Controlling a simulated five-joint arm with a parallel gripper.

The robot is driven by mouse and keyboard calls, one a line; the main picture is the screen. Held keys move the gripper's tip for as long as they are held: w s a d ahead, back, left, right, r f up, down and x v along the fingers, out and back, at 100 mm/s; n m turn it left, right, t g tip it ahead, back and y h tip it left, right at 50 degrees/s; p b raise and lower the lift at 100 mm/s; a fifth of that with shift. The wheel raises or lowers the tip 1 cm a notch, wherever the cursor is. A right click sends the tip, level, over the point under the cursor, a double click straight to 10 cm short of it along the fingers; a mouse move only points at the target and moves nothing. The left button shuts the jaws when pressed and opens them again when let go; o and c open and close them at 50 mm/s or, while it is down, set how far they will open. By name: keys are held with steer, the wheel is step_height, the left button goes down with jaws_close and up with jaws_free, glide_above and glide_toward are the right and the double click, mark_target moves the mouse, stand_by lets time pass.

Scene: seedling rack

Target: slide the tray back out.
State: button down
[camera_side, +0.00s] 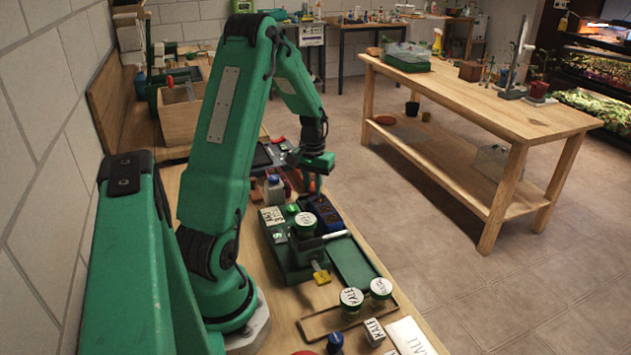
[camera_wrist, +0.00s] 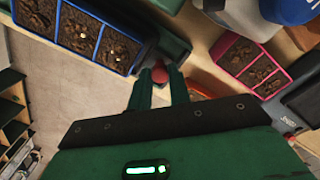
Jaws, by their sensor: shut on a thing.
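My gripper (camera_wrist: 162,85) points at a dark green slide or tray front in the wrist view, and its two fingers are shut on a small red knob (camera_wrist: 160,73). What the knob is fixed to is partly hidden by the fingers. A blue-rimmed tray (camera_wrist: 67,28) of dark soil with pale seeds lies to the left of the fingers. A pink-rimmed tray (camera_wrist: 274,92) of soil lies to the right. In the side view my gripper (camera_side: 313,182) is low over the far end of the bench, and the blue tray (camera_side: 330,222) is nearer the camera.
A green fixture (camera_side: 285,262) with a yellow tag (camera_side: 321,274) and a flat green plate (camera_side: 353,262) are beside the blue tray. A wooden table (camera_side: 480,95) stands apart across the floor.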

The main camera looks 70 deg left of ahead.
steer(key=shift+a, duration=0.35)
steer(key=c, duration=1.6)
jaws_free()
steer(key=shift+o, duration=0.2)
steer(key=shift+d, duration=0.1)
steer(key=shift+r, duration=3.95)
